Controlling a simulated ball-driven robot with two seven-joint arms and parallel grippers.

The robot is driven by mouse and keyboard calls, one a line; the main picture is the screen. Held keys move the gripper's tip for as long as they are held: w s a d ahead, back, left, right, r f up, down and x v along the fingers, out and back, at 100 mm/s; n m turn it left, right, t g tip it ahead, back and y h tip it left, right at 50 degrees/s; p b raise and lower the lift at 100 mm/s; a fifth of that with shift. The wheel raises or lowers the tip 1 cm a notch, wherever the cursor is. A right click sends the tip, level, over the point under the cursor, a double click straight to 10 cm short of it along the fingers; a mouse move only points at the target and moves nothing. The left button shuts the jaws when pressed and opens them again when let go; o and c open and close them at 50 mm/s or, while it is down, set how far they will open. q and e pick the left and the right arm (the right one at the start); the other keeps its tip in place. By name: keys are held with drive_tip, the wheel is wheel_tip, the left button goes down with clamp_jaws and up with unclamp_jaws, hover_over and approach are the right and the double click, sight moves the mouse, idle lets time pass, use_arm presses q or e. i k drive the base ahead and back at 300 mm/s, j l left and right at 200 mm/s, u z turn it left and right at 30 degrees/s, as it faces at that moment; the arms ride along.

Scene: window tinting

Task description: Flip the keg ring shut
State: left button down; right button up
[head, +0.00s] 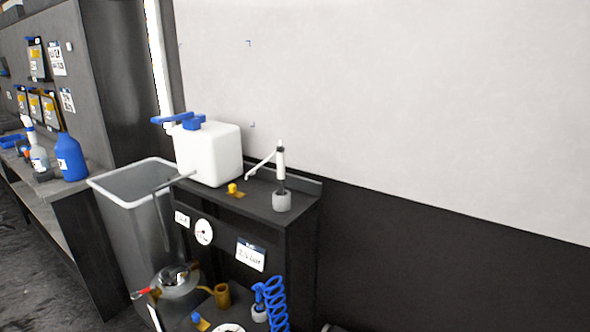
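A rounded steel keg (180,288) sits low at the front of the dark cabinet, with a shiny fitting on its top. A small red-tipped piece (141,293) sticks out at its left. The keg is small in view, and I cannot make out clearly which part is its ring or whether that is up or down. The keg's lower body is hidden behind nearer parts and the picture's edge. Neither of my grippers shows in the head view.
The dark cabinet (285,255) carries a white canister (213,155) and a white pump (280,165). A grey bin (130,205) stands left of it. A blue coiled hose (275,305) hangs at the lower front. A workbench with bottles (70,158) is at far left.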

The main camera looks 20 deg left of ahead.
sight(152, 288)
drive_tip(key=u, duration=1.75)
